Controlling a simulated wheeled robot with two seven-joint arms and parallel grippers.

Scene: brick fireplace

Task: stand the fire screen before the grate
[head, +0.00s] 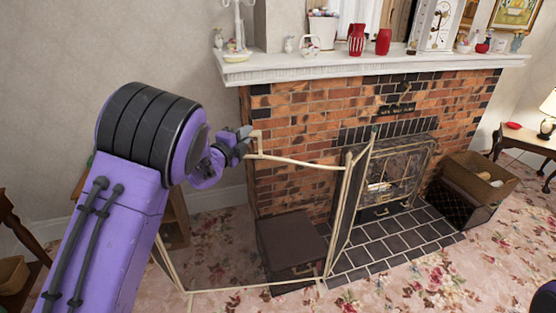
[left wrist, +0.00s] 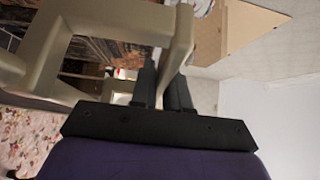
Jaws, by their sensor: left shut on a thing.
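The fire screen (head: 300,163) has cream rails, a see-through front panel and a dark mesh panel angled back at its right end. It stands roughly upright, left of and partly in front of the hearth. I cannot tell whether its feet touch the carpet. My left gripper (head: 244,137) is shut on the screen's upper left part. In the left wrist view, the gripper's black fingers (left wrist: 164,82) close around a cream bar of the screen (left wrist: 105,18). The grate (head: 390,172) sits in the brick fireplace, right of the screen, its left edge behind the screen's angled panel.
A dark box (head: 290,240) shows through the screen, left of the tiled hearth (head: 400,240). A wicker basket (head: 478,165) on a black crate stands right of the grate. Ornaments line the white mantel (head: 370,66). Flowered carpet (head: 450,280) in front is clear.

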